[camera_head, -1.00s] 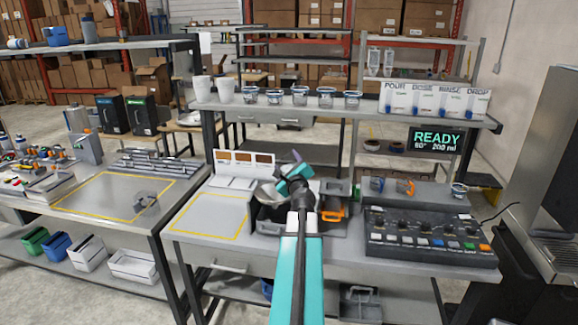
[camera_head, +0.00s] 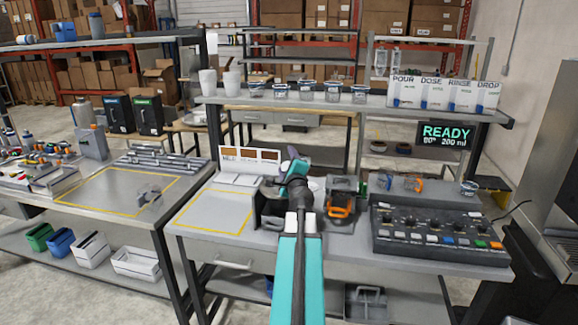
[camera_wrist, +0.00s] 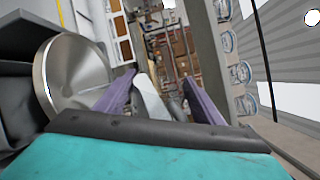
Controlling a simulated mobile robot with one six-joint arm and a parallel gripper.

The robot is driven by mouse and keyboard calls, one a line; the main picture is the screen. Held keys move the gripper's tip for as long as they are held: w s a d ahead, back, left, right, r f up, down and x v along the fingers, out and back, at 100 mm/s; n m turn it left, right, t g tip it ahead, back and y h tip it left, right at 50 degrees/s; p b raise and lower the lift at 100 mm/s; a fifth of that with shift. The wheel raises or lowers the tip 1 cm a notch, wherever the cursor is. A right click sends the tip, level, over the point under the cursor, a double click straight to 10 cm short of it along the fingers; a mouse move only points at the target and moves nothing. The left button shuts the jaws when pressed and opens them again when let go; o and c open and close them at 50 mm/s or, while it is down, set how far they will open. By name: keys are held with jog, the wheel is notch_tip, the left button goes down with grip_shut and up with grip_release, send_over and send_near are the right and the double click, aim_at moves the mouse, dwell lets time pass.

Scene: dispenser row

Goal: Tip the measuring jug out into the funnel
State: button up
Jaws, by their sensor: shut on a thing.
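My gripper (camera_head: 296,170) is over the middle of the right bench, with teal and dark parts hiding what is behind it. In the wrist view its two purple fingers (camera_wrist: 160,95) are closed around a pale grey piece (camera_wrist: 150,102), which seems to be part of the measuring jug. The jug's shape, tilt and contents cannot be made out. A round, shiny steel piece (camera_wrist: 75,75), which looks like a funnel mouth or dish, shows left of the fingers, apart from the pale piece. In the head view my gripper mostly covers that area.
A black control panel (camera_head: 440,238) with knobs stands at the right of the bench. An orange clip-like piece (camera_head: 341,208) is just right of my gripper. A yellow-outlined grey area (camera_head: 213,208) is clear at left. Several jars (camera_head: 305,91) line the shelf behind.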

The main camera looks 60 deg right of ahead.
jog(key=shift+w+a+f+n+b, duration=0.2)
jog(key=shift+w+a+n+b, duration=0.2)
jog(key=shift+n+b, duration=0.7)
jog(key=shift+w+a+f+n+b, duration=0.3)
jog(key=shift+w+n+b, duration=0.25)
jog(key=shift+n, duration=0.95)
jog(key=shift+w+a+f+n+b, duration=0.15)
jog(key=shift+w+a+n+b, duration=0.2)
jog(key=shift+n+b, duration=0.75)
jog(key=shift+s, duration=0.1)
jog(key=shift+s+d+r+m+p, duration=0.1)
jog(key=shift+s+d+m+p, duration=0.1)
jog(key=shift+m, duration=0.5)
jog(key=shift+s+d+r+m+p, duration=0.1)
jog(key=shift+s+m, duration=0.1)
jog(key=shift+m, duration=0.5)
jog(key=shift+s+d+r+m+p, duration=0.1)
jog(key=shift+s+d+m, duration=0.1)
jog(key=shift+m, duration=0.5)
